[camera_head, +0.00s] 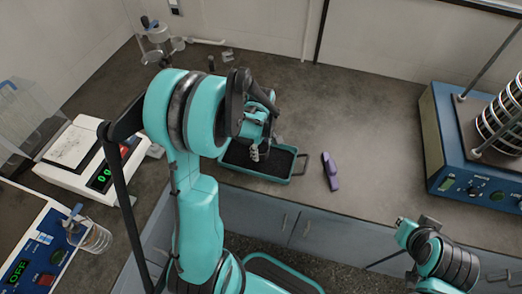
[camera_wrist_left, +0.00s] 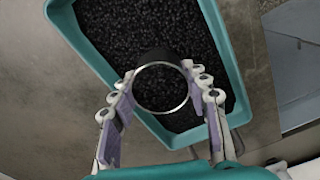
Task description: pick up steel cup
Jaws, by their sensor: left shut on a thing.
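The steel cup (camera_wrist_left: 160,90) shows in the left wrist view as a round, shiny rim with a dark inside. My left gripper (camera_wrist_left: 160,74) is shut on it, one finger on each side. The cup is over a teal tray (camera_wrist_left: 88,62) of black granules; whether it touches them I cannot tell. In the head view my left gripper (camera_head: 258,148) points down over the tray (camera_head: 270,179), and my arm and fingers hide most of the cup. My right arm is at the lower right of the head view; its gripper's jaws cannot be made out.
A purple object (camera_head: 331,171) lies right of the tray. A blue sieve shaker (camera_head: 447,140) stands at the right. A white balance (camera_head: 88,160), a glass beaker (camera_head: 92,239) and a device reading OFF (camera_head: 32,262) are at the left. The counter behind the purple object is clear.

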